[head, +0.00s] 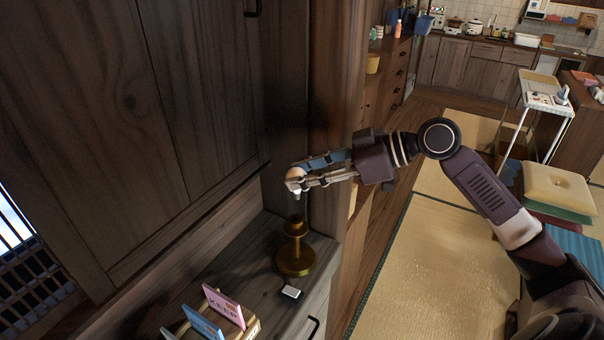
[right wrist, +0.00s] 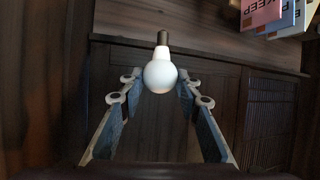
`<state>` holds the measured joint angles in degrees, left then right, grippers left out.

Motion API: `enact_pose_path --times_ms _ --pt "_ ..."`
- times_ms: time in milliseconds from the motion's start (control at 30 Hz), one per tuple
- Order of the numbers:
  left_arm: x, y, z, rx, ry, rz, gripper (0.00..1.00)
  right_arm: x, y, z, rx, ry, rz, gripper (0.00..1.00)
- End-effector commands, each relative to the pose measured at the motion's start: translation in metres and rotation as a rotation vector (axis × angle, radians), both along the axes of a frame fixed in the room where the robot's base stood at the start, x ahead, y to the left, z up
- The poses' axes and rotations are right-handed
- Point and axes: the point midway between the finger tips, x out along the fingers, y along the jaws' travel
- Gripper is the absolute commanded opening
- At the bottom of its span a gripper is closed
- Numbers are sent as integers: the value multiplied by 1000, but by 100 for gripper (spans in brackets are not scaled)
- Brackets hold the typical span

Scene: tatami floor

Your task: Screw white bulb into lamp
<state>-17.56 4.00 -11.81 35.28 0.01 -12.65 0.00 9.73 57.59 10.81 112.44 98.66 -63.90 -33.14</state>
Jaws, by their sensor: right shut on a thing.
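The white bulb (head: 295,173) is between the fingertips of my right gripper (head: 302,178), which is shut on it. In the right wrist view the bulb (right wrist: 160,76) shows its round white glass and a dark screw end, between the fingers of the right gripper (right wrist: 160,88). The brass lamp (head: 296,258) stands upright on the wooden cabinet top, with a round base and an open neck. The bulb is held above the lamp's neck, apart from it, with its narrow end pointing down. My left gripper is not in view.
A small white box (head: 291,292) lies in front of the lamp. A wooden rack (head: 250,328) with pink and blue cards stands at the cabinet's front left. A dark wooden wall panel (head: 130,120) rises close behind. Tatami floor (head: 425,265) lies to the right.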

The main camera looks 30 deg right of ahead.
Motion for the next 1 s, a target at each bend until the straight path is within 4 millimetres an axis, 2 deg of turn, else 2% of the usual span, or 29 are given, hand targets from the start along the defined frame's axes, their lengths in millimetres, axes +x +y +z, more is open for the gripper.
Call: enact_pose_path --times_ms 33,500,700,1000 --pt "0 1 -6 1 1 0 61 0 0 -7 1 1 0 19" --pt "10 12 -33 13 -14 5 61 0 0 -44 1 0 0 19" --pt "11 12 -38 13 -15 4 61 0 0 -51 1 0 1 19" --pt "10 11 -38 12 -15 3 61 0 0 -51 1 -1 0 19"
